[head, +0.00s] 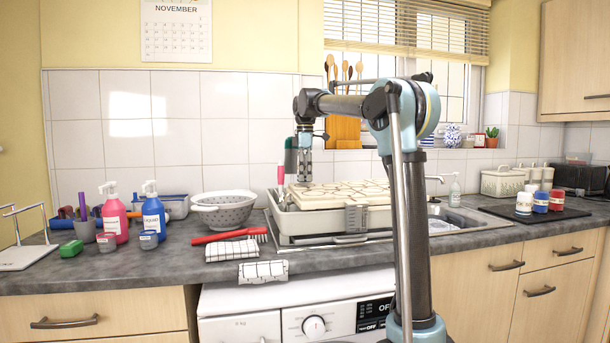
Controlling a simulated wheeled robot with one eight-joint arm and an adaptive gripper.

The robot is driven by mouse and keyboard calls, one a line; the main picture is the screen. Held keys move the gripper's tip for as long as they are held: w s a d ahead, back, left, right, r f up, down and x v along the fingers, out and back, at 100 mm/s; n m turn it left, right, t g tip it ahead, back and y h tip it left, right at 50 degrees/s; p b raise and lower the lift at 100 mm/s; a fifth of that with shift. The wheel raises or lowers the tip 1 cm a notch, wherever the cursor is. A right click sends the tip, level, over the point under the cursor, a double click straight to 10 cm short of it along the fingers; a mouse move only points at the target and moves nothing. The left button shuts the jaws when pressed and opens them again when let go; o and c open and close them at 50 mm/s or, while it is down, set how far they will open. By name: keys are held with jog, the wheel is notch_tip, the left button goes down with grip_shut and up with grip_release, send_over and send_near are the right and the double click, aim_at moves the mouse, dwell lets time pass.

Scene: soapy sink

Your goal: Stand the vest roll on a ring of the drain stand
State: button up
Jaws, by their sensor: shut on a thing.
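My gripper (304,177) points down over the left end of the cream tray (335,192) at the sink. It is shut on a small pale thing, taken to be the vest roll, whose outline is hard to make out against the fingers and the tiles. The tray's top carries a raised pattern of rounded shapes. I cannot tell whether these are the rings of the drain stand, or whether the held thing touches them.
A grey colander (222,210), a red brush (229,236) and checked cloths (263,270) lie left of the sink. Soap bottles (114,215) stand farther left. White, red and blue cylinders stand on a black mat (515,215) at right. Green and pink-handled items are close left of my gripper.

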jog(key=shift+f, duration=0.5)
dwell(0.4)
jog(key=o, duration=1.3)
jog(key=shift+r, duration=6.5)
